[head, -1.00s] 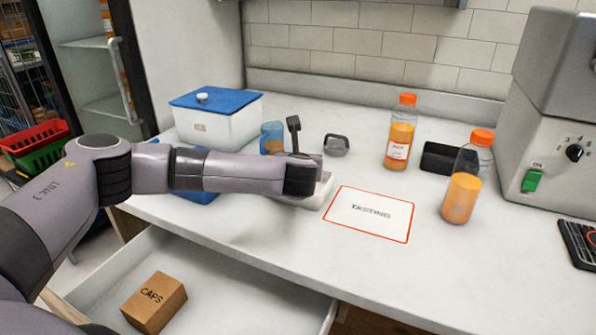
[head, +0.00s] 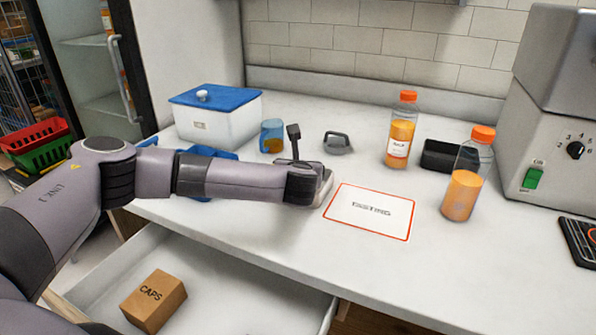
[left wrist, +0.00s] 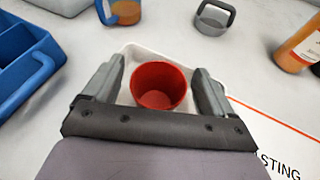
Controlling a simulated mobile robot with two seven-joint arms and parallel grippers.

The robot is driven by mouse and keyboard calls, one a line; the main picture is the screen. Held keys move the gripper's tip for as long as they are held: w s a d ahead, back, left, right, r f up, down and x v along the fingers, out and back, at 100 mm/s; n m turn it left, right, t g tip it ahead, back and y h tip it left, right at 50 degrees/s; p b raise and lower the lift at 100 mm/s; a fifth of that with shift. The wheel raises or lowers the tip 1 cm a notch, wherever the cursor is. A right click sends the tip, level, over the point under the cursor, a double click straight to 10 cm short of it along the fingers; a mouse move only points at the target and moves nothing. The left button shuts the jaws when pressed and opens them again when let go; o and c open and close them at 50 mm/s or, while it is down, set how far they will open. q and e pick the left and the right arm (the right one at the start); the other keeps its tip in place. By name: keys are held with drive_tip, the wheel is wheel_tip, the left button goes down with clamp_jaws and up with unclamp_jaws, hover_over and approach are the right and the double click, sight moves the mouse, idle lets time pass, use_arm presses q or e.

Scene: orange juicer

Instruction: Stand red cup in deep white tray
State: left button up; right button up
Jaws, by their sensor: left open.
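The red cup (left wrist: 158,86) is upright in the left wrist view, its open mouth toward the camera. It stands over the white tray (left wrist: 135,52), whose rim shows behind and beside it; its base is hidden, so contact with the tray floor cannot be seen. My left gripper (left wrist: 157,68) is open, with one finger on each side of the cup and gaps visible. In the head view the tray (head: 326,190) shows only in part beside my left gripper (head: 316,180), and the cup is hidden. My right gripper is not in view.
A TASTING card (head: 370,212) lies right of the tray. Juice bottles (head: 400,135) (head: 464,185), a grey-handled item (head: 338,143) and a blue cup (head: 272,136) stand around. A blue caddy (left wrist: 25,65) is left. An open drawer with a CAPS box (head: 153,301) is below.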

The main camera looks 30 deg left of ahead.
use_arm(q)
drive_tip(key=p+v, duration=0.1)
drive_tip(key=v, duration=1.1)
